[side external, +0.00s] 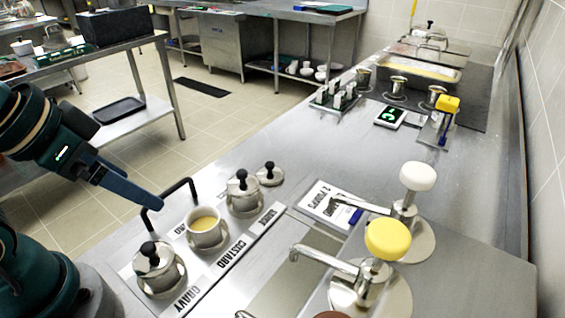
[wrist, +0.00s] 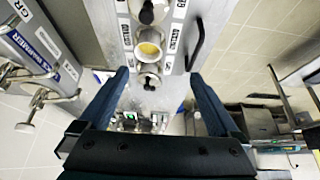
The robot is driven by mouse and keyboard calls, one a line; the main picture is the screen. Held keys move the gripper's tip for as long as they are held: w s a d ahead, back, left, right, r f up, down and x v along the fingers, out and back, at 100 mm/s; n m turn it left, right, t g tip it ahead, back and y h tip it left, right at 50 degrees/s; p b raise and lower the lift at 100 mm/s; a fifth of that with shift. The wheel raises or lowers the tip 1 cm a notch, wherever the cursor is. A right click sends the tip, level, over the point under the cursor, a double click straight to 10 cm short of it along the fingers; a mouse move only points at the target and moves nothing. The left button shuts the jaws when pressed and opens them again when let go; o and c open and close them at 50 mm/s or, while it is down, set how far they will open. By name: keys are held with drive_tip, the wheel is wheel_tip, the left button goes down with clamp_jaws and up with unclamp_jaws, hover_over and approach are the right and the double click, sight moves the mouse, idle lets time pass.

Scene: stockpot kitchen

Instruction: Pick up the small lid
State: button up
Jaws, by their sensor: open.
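The small lid (side external: 270,173) is a steel disc with a black knob. In the side view it lies on the counter just beyond a lidded pot (side external: 243,195). In the wrist view, a black knob (wrist: 149,84) shows between my fingers, but I cannot tell whether it is that lid's. My gripper (side external: 158,204) is open and empty, angled down to the left of the pots and apart from the small lid. In the wrist view its two blue fingers (wrist: 158,76) are spread wide.
An uncovered pot of yellow custard (side external: 203,224) and a lidded gravy pot (side external: 155,263) stand nearer the camera. A black bar handle (side external: 172,202) rises at the counter's left edge. Taps with yellow (side external: 387,240) and white (side external: 417,177) tops stand right.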

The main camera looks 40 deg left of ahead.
drive_tip(key=w+a+r+n+t+y, duration=0.1)
drive_tip(key=w+a+r+n, duration=0.1)
drive_tip(key=w+r+n, duration=0.35)
drive_tip(key=n+y, duration=0.2)
hover_over(269, 168)
drive_tip(key=s, duration=0.1)
wheel_tip(269, 168, down, 12)
drive_tip(key=shift+m+g, duration=0.35)
drive_tip(key=shift+g, duration=0.45)
drive_tip(key=f, duration=0.1)
drive_tip(key=d+f, duration=0.1)
drive_tip(key=f, duration=0.1)
drive_tip(key=s+f, duration=0.1)
drive_tip(key=shift+d+f, duration=0.15)
drive_tip(key=shift+f, duration=0.1)
drive_tip(key=shift+w+f, duration=0.1)
drive_tip(key=shift+f, duration=0.25)
drive_tip(key=shift+x, duration=2.15)
